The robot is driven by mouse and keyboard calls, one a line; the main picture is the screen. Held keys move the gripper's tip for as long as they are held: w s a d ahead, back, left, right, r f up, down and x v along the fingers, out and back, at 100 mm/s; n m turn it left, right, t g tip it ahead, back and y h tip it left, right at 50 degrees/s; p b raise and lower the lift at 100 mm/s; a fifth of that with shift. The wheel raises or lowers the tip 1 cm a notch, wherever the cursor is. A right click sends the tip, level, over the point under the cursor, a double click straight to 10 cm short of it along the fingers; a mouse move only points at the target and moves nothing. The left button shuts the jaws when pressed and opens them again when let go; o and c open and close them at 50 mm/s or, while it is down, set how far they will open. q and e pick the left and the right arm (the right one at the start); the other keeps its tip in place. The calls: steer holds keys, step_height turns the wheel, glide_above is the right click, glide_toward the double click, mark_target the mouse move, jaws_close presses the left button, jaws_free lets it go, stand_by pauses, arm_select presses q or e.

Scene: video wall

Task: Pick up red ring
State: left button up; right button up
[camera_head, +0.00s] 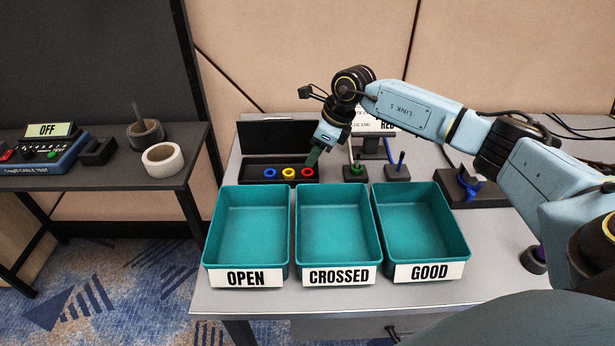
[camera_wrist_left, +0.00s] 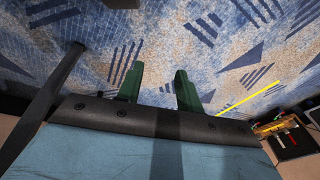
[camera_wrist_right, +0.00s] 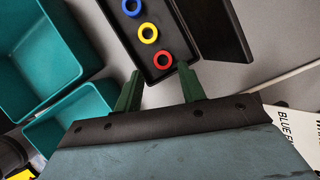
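The red ring (camera_head: 307,171) lies at the right end of a black case, beside a yellow ring (camera_head: 288,173) and a blue ring (camera_head: 270,173). In the right wrist view the red ring (camera_wrist_right: 163,60) lies just beyond the fingertips, between their lines. My right gripper (camera_head: 313,158) is close to the red ring in the head view. In the right wrist view my right gripper (camera_wrist_right: 160,82) is open, with nothing between its fingers. My left gripper (camera_wrist_left: 158,80) shows only in the left wrist view, open and empty above the carpet.
The black case (camera_head: 279,182) has its lid (camera_head: 265,135) standing open behind. Teal bins labelled OPEN (camera_head: 247,228), CROSSED (camera_head: 336,226) and GOOD (camera_head: 422,222) stand in front. Posts on bases (camera_head: 356,171) stand to the right. A side table at left holds tape rolls (camera_head: 162,160).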

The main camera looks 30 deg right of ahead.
mark_target(311, 172)
steer(key=x, duration=0.1)
steer(key=b+x, duration=0.1)
steer(key=x, duration=0.3)
steer(key=shift+s+d+f+b, duration=0.15)
steer(key=shift+d+f+b, duration=0.1)
steer(key=shift+d+b, duration=0.05)
steer(key=shift+a+f, duration=0.1)
steer(key=shift+f, duration=0.2)
arm_select(q)
steer(key=r, duration=0.1)
steer(key=w+d+r, duration=0.1)
steer(key=w+r, duration=0.1)
steer(key=r, duration=0.1)
steer(key=shift+w+d, duration=0.2)
steer(key=shift+d, duration=0.15)
steer(key=shift+f, duration=0.1)
arm_select(e)
steer(key=c, duration=0.7)
